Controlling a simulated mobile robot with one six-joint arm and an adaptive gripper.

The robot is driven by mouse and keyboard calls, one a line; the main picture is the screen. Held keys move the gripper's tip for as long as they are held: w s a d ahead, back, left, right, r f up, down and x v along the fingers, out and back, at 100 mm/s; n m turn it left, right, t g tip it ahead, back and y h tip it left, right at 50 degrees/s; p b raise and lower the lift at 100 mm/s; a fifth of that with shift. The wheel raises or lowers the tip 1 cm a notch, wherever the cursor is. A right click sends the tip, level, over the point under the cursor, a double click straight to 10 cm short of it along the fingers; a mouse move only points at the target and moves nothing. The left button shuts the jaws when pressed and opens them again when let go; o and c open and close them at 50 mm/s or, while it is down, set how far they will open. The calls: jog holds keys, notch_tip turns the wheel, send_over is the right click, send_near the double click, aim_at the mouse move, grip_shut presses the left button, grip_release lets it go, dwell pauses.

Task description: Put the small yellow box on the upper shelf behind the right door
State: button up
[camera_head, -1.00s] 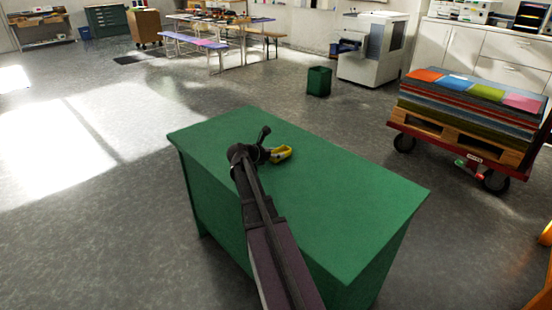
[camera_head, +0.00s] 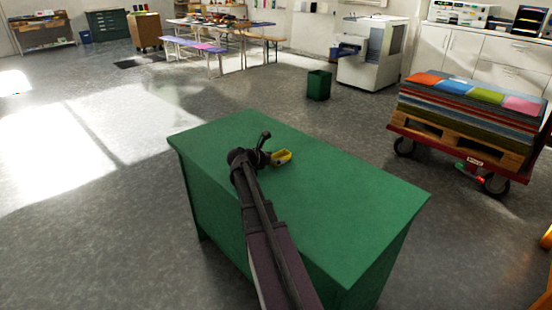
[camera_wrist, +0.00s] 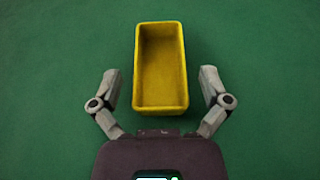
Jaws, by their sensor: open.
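My gripper (camera_wrist: 161,90) is open, with one finger to the left and one to the right of the box's near end. Gaps of green show between the fingers and the box. The upper shelf and the right door are not visible in either view.
The rest of the green top is bare. A red cart (camera_head: 460,155) with a pallet of coloured sheets stands to the right. A green bin (camera_head: 318,85) and a white machine (camera_head: 372,52) stand behind. Open grey floor (camera_head: 90,230) lies to the left.

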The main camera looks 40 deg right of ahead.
jog(key=p+v, duration=0.5)
jog(key=v, duration=0.9)
jog(key=shift+w, duration=0.1)
jog(key=shift+o, duration=0.2)
jog(key=shift+d, duration=0.15)
dwell(0.3)
jog(key=d+r+y+p, duration=0.4)
jog(key=d+y+p, duration=0.1)
jog(key=p, duration=0.7)
jog(key=shift+d+r, duration=0.2)
jog(key=shift+r, duration=0.15)
jog(key=shift+d+f, duration=0.1)
jog(key=shift+f, duration=0.1)
jog(key=b+x, duration=0.5)
jog(key=x, duration=0.1)
jog(key=shift+f, duration=0.2)
jog(key=shift+b+x, duration=0.8)
jog(key=shift+x, duration=0.2)
jog(key=shift+d, duration=0.15)
